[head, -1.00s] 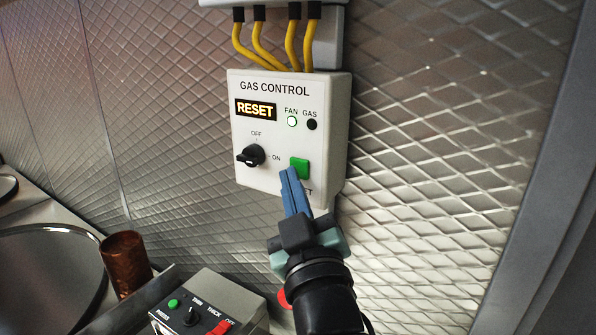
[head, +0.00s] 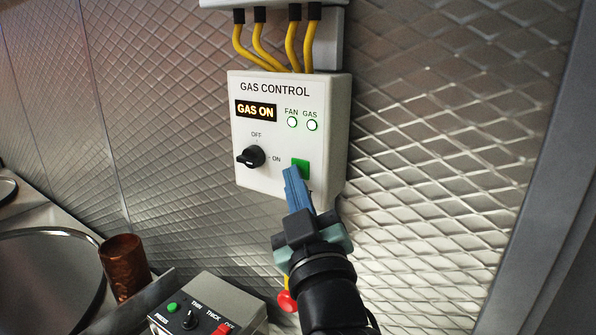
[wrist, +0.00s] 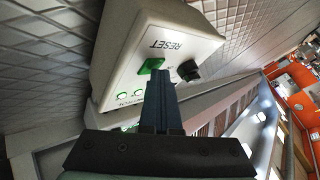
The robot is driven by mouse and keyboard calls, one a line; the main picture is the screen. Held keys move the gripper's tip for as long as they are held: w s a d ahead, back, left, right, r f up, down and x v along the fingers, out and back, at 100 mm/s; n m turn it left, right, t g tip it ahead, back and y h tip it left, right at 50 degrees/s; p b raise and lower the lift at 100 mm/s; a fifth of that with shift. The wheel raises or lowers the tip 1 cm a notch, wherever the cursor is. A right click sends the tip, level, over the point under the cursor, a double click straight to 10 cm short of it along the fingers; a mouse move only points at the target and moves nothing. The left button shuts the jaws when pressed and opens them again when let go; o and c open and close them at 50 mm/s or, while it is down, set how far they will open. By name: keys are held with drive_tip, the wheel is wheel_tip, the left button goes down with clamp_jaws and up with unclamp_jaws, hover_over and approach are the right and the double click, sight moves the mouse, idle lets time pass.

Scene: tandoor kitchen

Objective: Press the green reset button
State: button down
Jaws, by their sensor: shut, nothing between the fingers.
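The green reset button (head: 300,167) is on the lower right of the white gas control box (head: 247,185) on the wall. The box's display (head: 256,110) reads GAS ON, and the fan and gas lights are both lit. My gripper (head: 290,172) is shut and empty, its blue fingertips at the button's lower left in the head view. The wrist view shows the green button (wrist: 151,66) just beyond the fingertips (wrist: 160,72). I cannot tell whether they touch it. Part of the RESET label is hidden by the fingers in the head view.
A black knob (head: 251,156) sits left of the button. Yellow cables (head: 265,50) enter the box from above. Below stand a copper cup (head: 124,266) and a grey control box (head: 210,298) with a red switch. The wall right of the box is clear.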

drive_tip(key=shift+s, duration=0.1)
idle(0.3)
drive_tip(key=shift+s+a, duration=0.45)
drive_tip(key=shift+s, duration=0.15)
drive_tip(key=shift+s+a+p, duration=0.35)
drive_tip(key=shift+s+a, duration=0.4)
drive_tip(key=shift+s, duration=0.25)
drive_tip(key=shift+s+a+p, duration=0.3)
drive_tip(key=shift+s+a, duration=0.45)
drive_tip(key=shift+s, duration=0.25)
drive_tip(key=s+r+m+t+h+b, duration=0.1)
drive_tip(key=s+r+m+t+b, duration=0.1)
drive_tip(key=s+r, duration=0.4)
drive_tip(key=s+r+m+t+h+b, duration=0.1)
drive_tip(key=s+r+m+t, duration=0.3)
drive_tip(key=r, duration=0.8)
drive_tip(key=shift+s+d+r+m+h+b, duration=0.15)
drive_tip(key=shift+s+d+m+h+b, duration=0.3)
drive_tip(key=shift+s, duration=0.8)
drive_tip(key=shift+a, duration=0.2)
